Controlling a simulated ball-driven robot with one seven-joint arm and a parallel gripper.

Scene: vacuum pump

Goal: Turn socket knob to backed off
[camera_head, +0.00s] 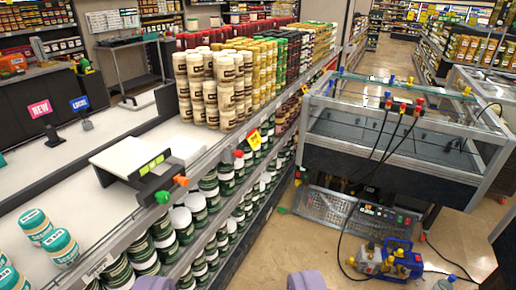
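A metal-framed glass case (400,130) with coloured fittings stands behind the pump. Shelves of stacked jars (215,88) run along the left. Tan floor (295,240) is clear between shelf and pump.

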